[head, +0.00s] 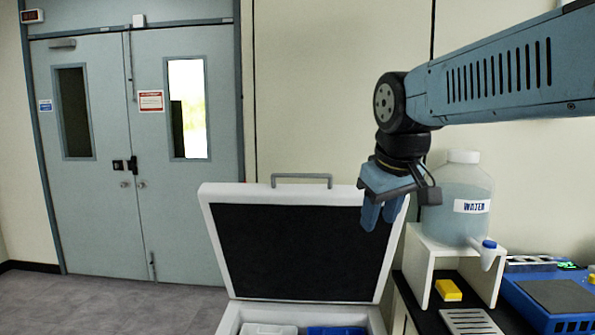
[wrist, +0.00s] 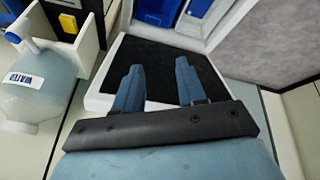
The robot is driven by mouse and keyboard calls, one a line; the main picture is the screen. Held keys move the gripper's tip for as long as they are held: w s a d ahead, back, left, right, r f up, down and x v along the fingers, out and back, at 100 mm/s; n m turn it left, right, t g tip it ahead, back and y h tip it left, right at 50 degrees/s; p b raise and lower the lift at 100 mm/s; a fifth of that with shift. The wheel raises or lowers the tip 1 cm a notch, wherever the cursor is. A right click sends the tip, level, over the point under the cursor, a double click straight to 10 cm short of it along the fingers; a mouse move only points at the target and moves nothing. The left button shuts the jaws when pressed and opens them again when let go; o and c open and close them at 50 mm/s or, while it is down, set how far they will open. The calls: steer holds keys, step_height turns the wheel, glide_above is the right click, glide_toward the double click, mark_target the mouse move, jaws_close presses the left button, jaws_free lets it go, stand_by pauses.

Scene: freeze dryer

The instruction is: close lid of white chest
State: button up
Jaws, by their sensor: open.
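The white chest (head: 228,318) stands at the bottom centre of the head view, cut off by the frame. Its lid (head: 212,215) is open and stands up, leaning back a little, with its black inner face showing and a grey handle (head: 302,177) on its top edge. My gripper (head: 381,217) is open and empty, fingers down, overlapping the lid's upper right corner. In the wrist view the fingers (wrist: 158,68) lie across the lid's black inner face (wrist: 158,88). I cannot tell whether they touch it.
Right of the lid, a water jug (head: 460,205) sits on a white stand (head: 422,262) on a bench, with a yellow block (head: 448,290) and a blue device (head: 550,295). White and blue items (head: 337,330) lie in the chest. The floor at left is clear, before double doors (head: 135,160).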

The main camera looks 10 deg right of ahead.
steer(key=w+a+r+n+g, duration=0.1)
steer(key=w+a+r+n, duration=0.3)
steer(key=w, duration=0.5)
steer(key=w+a+r+n+g, duration=0.1)
steer(key=w+a+r+n, duration=0.25)
steer(key=w+r, duration=0.45)
steer(key=w+a+r+n+g, duration=0.1)
steer(key=w+a+r+n, duration=0.3)
steer(key=w, duration=0.6)
steer(key=shift+n, duration=0.45)
steer(key=w+f, duration=0.1)
steer(key=f, duration=0.3)
steer(key=d+f, duration=0.1)
steer(key=f, duration=0.4)
steer(key=w+d+f, duration=0.1)
steer(key=f, duration=0.3)
steer(key=shift+w+f, duration=0.25)
steer(key=shift+w, duration=0.1)
steer(key=shift+c, duration=0.2)
jaws_close()
